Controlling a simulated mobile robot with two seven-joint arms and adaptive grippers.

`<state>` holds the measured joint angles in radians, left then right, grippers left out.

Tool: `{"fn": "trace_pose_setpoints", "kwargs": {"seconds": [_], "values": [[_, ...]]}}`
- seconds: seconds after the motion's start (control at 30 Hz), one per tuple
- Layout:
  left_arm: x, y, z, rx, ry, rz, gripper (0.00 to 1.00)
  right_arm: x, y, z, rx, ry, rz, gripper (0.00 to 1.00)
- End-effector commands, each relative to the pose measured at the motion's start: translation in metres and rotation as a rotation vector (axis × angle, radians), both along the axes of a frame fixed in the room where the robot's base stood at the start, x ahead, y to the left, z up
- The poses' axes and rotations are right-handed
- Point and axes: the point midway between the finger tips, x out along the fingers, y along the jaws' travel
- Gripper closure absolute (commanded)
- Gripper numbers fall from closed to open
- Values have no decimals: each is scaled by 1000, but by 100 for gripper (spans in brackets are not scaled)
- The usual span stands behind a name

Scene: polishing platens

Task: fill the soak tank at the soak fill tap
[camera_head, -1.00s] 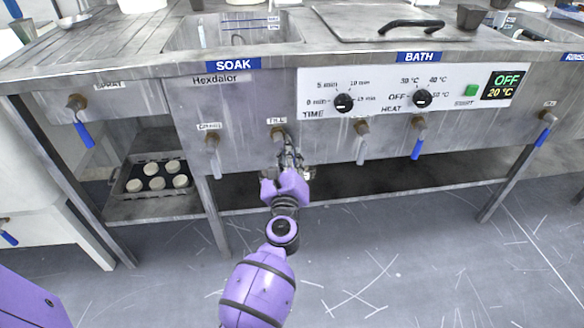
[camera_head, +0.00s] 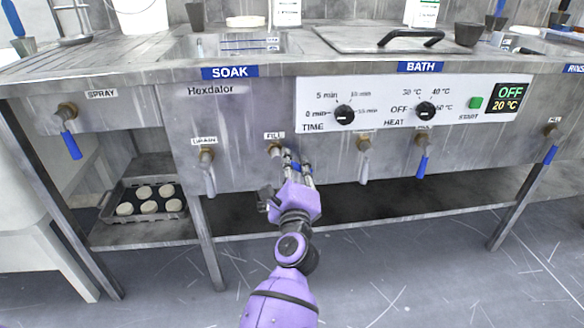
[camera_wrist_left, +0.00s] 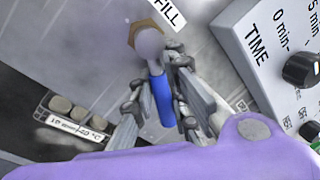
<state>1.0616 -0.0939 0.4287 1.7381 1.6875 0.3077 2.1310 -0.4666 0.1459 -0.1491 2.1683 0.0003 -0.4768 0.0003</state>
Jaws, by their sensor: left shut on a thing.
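The soak fill tap (camera_head: 276,149) is a brass fitting under the FILL label on the front panel. It also shows in the wrist view (camera_wrist_left: 148,41), with its blue lever (camera_wrist_left: 160,98) between my finger pads. My left gripper (camera_head: 291,160) is shut on that lever, which slants down and to the right from the tap in the head view; the fingers hide most of it. The soak tank (camera_head: 178,50) is the sunken basin behind the blue SOAK label. Its floor is mostly hidden, and I cannot tell its water level. My right gripper is out of view.
The drain tap (camera_head: 207,160) hangs just left of the fill tap, and another grey-levered tap (camera_head: 364,148) hangs to its right. The time knob (camera_head: 344,115) sits above right. A tray (camera_head: 111,211) of several white discs lies on the lower shelf. The floor in front is open.

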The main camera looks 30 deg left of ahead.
Motion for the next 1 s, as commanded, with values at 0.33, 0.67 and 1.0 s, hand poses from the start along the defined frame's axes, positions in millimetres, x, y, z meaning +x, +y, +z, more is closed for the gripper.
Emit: {"fn": "trace_pose_setpoints", "kwargs": {"seconds": [0.33, 0.67, 1.0], "values": [[0, 0, -1, -2, 2, 1, 81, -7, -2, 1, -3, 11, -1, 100], [0, 0, 0, 0, 1, 1, 66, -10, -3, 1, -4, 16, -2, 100], [0, 1, 0, 10, 7, 0, 66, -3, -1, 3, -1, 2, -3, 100]]}}
